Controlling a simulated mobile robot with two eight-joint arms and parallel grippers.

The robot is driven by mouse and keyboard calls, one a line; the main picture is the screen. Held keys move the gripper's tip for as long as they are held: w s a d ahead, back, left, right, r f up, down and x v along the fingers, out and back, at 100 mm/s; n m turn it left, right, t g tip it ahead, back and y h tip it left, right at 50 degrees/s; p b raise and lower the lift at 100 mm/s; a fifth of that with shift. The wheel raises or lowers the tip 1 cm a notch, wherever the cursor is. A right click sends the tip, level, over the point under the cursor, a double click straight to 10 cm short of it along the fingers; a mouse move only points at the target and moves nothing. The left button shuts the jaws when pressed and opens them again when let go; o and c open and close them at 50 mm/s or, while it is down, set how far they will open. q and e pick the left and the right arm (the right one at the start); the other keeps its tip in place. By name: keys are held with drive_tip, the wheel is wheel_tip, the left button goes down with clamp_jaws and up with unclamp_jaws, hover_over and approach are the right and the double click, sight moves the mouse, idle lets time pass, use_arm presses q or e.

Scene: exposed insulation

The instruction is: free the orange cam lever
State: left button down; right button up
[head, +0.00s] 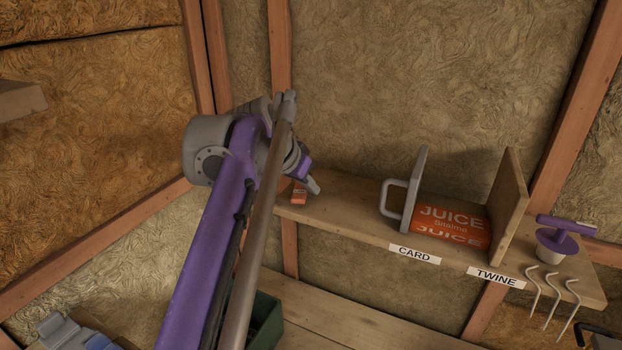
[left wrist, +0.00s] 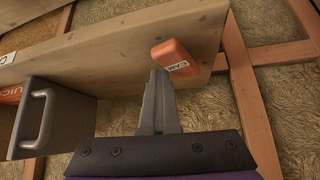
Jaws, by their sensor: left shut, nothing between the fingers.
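The orange cam lever (head: 299,195) sits at the left end of the wooden shelf. In the left wrist view the lever (left wrist: 176,57), labelled CAM, lies tilted against the shelf's front edge. My left gripper (head: 314,187) is shut and empty right beside the lever. In the left wrist view its closed grey fingertips (left wrist: 159,74) reach up to just below the lever's label. I cannot tell whether they touch it. My left arm hides part of the wall and shelf end in the head view. My right gripper is not in view.
On the shelf (head: 345,203), an orange juice container (head: 452,224) lies between a grey handled plate (head: 413,190) and an upright board (head: 516,205). A green bin (head: 266,322) stands below.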

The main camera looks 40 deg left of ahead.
use_arm(q)
drive_tip(key=shift+s+a+r, duration=0.1)
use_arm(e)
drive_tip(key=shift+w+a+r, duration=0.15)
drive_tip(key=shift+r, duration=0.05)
use_arm(q)
drive_tip(key=shift+w, duration=0.2)
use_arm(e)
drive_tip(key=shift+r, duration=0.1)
use_arm(q)
drive_tip(key=shift+w, duration=0.15)
drive_tip(key=shift+w+a, duration=0.15)
drive_tip(key=shift+w, duration=0.4)
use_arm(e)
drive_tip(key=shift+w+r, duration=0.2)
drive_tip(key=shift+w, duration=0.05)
use_arm(q)
drive_tip(key=shift+s, duration=0.1)
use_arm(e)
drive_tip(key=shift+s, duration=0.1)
